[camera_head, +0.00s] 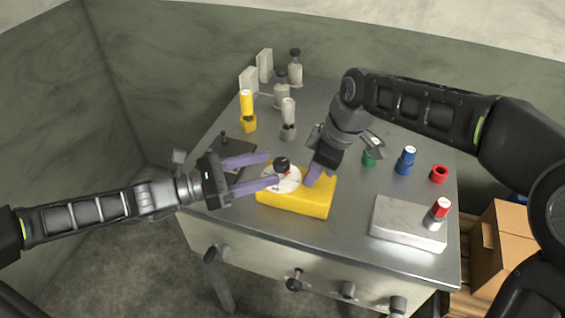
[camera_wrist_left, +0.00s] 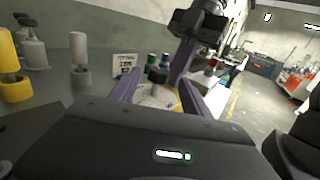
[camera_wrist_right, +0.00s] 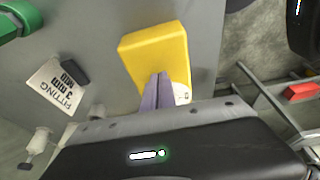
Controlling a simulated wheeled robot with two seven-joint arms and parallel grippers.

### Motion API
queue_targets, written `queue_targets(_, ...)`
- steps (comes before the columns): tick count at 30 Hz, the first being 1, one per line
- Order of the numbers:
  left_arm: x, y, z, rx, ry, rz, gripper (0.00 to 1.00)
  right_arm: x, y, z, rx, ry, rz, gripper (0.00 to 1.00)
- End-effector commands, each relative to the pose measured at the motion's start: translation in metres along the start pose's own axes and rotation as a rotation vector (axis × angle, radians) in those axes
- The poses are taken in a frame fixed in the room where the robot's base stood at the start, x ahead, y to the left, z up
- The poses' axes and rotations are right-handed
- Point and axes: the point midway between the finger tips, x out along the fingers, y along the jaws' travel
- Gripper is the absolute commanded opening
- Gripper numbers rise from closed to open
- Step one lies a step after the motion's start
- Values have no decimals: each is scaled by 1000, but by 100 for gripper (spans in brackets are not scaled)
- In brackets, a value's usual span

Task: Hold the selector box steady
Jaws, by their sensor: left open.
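The selector box is a yellow block (camera_head: 297,203) on the metal table, with a white round dial (camera_head: 283,184) and a black knob (camera_head: 281,165) on top. My left gripper (camera_head: 270,171) is open, its purple fingertips at the dial's left side. In the left wrist view the knob (camera_wrist_left: 157,75) stands between and beyond the spread fingers. I cannot tell whether they touch the box. My right gripper (camera_head: 312,180) points down over the box, right of the knob. In the right wrist view its fingers (camera_wrist_right: 157,88) lie together over the yellow box (camera_wrist_right: 158,55), with no object visible between them.
Green (camera_head: 370,157), blue (camera_head: 406,160) and red (camera_head: 439,174) holders stand at the right. A white block (camera_head: 408,222) with a red-capped bottle (camera_head: 438,212) is at the front right. A yellow bottle (camera_head: 247,110) and grey-white bottles stand at the back left.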

Motion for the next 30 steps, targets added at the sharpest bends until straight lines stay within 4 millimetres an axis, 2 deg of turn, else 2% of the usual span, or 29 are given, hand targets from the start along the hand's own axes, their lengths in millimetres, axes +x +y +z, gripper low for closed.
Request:
queue_targets(1, 11, -1, 0, 0, -4, -5, 55, 7, -3, 5, 2, -13, -14, 0)
queue_targets(3, 24, -1, -1, -3, -3, -4, 55, 7, -3, 5, 2, -13, -14, 0)
queue_targets(9, 46, 0, -1, 0, -1, -1, 55, 7, -3, 5, 2, -13, -14, 0)
queue_targets(20, 50, 0, -2, -1, 1, 1, 54, 7, -3, 5, 2, -13, -14, 0)
queue_targets(30, 50, 0, -2, -1, 1, 1, 27, 7, -3, 5, 2, -13, -14, 0)
